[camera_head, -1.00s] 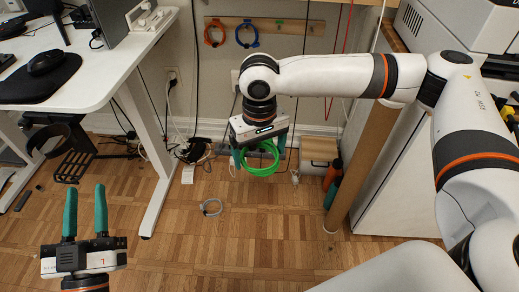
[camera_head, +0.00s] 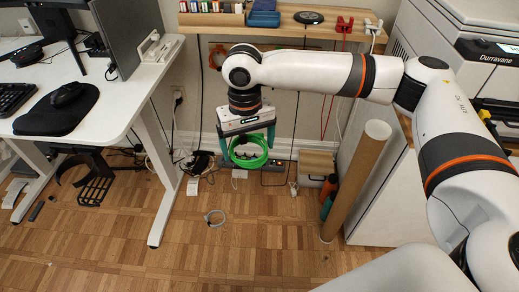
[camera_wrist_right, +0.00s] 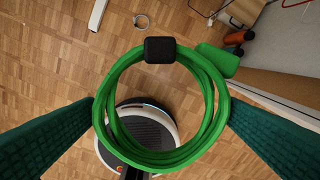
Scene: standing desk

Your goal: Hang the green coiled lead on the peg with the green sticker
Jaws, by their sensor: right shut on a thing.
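The green coiled lead (camera_head: 249,163) hangs in my right gripper (camera_head: 246,138), which is shut on it. In the right wrist view the coil (camera_wrist_right: 108,120) sits between the two teal fingers, with a black band (camera_wrist_right: 160,50) at its top edge. The gripper holds the coil above the floor, in front of the wall under the shelf. The peg with the green sticker does not show now; my right arm covers much of the peg rail. My left gripper is out of view.
A wooden shelf (camera_head: 290,33) with small boxes and a black disc runs above the arm. A white desk (camera_head: 110,95) stands left. A cardboard tube (camera_head: 357,180) and a large printer-like machine (camera_head: 385,200) stand right. A grey ring (camera_head: 214,217) lies on the floor.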

